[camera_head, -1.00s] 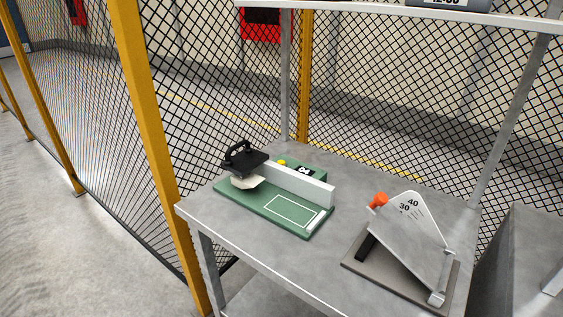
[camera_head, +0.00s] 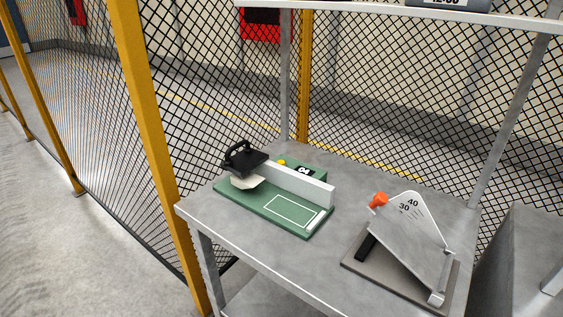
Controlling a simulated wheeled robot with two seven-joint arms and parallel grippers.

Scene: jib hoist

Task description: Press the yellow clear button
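The yellow clear button (camera_head: 281,162) is a small yellow spot on top of a green box (camera_head: 313,173) with a dark display reading "04". The box stands behind a white fence bar (camera_head: 300,184) on a green base plate (camera_head: 252,206). A black handled block (camera_head: 243,160) sits at the left end of the bar, just left of the button, with a whitish piece below it. Neither of my grippers shows in the head view.
This stands on a grey metal table (camera_head: 270,254). On the right is an angle gauge (camera_head: 411,235) with an orange knob (camera_head: 378,200), marked 30 and 40. A shelf edge (camera_head: 400,12) runs above on posts. Mesh fencing with a yellow post (camera_head: 147,115) is on the left. The table's front is clear.

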